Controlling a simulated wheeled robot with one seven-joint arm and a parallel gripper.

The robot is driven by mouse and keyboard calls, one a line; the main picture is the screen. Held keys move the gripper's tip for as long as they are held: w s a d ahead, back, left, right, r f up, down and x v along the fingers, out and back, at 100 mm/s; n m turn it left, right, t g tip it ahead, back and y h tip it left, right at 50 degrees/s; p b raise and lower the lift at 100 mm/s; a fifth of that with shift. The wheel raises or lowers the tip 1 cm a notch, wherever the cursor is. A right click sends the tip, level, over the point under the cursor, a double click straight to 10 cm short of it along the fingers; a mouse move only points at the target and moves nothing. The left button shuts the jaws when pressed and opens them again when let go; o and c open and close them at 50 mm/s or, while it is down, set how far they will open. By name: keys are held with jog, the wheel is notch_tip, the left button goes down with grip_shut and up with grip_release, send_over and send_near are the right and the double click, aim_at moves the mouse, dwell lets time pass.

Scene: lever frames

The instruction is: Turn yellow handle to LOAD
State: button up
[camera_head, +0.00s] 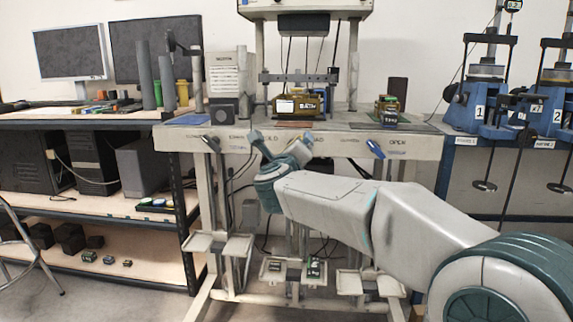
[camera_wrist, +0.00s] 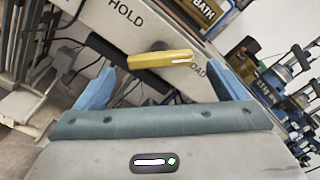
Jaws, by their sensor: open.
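The yellow handle (camera_wrist: 160,60) shows in the wrist view as a short bar in front of a dark round hub on the panel's front face. It lies between the HOLD label (camera_wrist: 126,13) and the LOAD label (camera_wrist: 198,70), whose letters are partly hidden by a finger. My gripper (camera_wrist: 162,68) is open, with its blue fingers on either side of the handle and a visible gap at each side. In the head view my gripper (camera_head: 280,140) is at the front edge of the bench, and the yellow handle is hidden behind it.
A blue handle (camera_head: 375,148) by the OPEN label sits to the right on the same panel, and a dark handle (camera_head: 211,144) to the left. A box marked BATH (camera_head: 306,104) stands on the bench (camera_head: 345,118) above. Small trays (camera_head: 287,271) hang below.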

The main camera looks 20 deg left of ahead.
jog(key=p+v, duration=0.1)
jog(key=v, duration=1)
jog(key=shift+w+a, duration=0.1)
jog(key=s+d+r+n+g+y+p, duration=0.2)
jog(key=d+r+n+g+p, duration=0.3)
jog(key=d+r+n+p, duration=0.9)
jog(key=s+d+f+n+g+h+p, duration=0.2)
jog(key=s+d+n+g+h+p, duration=0.4)
jog(key=s+d+p, duration=1.3)
jog(key=d+n+g+p, duration=0.3)
jog(key=d+n+p, duration=0.1)
jog(key=p, duration=0.1)
jog(key=shift+s+g, duration=0.3)
jog(key=shift+s, duration=0.1)
jog(key=shift+r, duration=0.1)
